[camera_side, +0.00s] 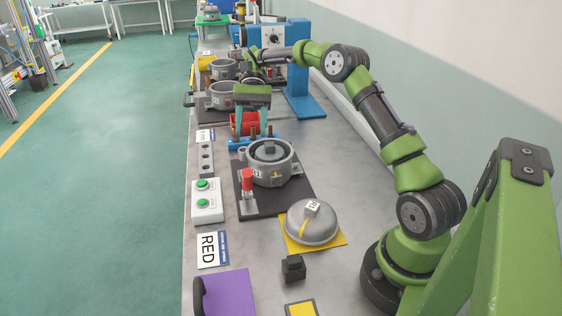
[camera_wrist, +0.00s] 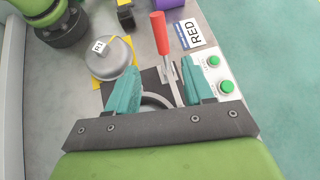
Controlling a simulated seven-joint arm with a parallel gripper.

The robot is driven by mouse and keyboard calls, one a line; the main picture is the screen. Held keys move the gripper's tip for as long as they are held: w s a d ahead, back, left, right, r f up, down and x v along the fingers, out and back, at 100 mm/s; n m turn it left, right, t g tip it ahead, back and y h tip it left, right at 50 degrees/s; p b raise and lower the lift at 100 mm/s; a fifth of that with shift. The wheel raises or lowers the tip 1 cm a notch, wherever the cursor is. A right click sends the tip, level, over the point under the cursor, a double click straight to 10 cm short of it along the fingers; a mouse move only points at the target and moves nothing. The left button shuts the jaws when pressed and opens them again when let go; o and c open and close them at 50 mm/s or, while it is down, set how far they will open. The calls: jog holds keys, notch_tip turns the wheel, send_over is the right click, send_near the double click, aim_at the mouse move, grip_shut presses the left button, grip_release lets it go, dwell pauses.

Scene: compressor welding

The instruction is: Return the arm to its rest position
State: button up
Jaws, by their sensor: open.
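My gripper (camera_side: 252,124) hangs over the workbench with its teal fingers pointing down. It is above and behind the grey compressor housing (camera_side: 268,161), near a red block (camera_side: 245,123). In the wrist view my gripper (camera_wrist: 158,90) has its two fingers wide apart with nothing held between them. Beyond them show part of the housing's rim (camera_wrist: 155,101) and a clamp with a red handle (camera_wrist: 160,32). My arm reaches out from its base at the right side of the bench.
A domed lid (camera_side: 313,221) rests on a yellow mat. A box with green buttons (camera_side: 207,201) and a RED sign (camera_side: 212,250) lie along the left edge. More housings (camera_side: 224,94) and a blue stand (camera_side: 300,90) are farther back. A wall runs along the right.

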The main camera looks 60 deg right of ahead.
jog(key=s+a+r+n+t+h, duration=0.3)
jog(key=s+a+t, duration=0.2)
jog(key=s, duration=0.5)
jog(key=s+a+r+n+t+h, duration=0.3)
jog(key=s+a+t, duration=0.3)
jog(key=s+t, duration=0.2)
jog(key=shift+s+a+r+n+h, duration=0.15)
jog(key=shift+s+r+n+h, duration=0.2)
jog(key=shift+s+h, duration=0.5)
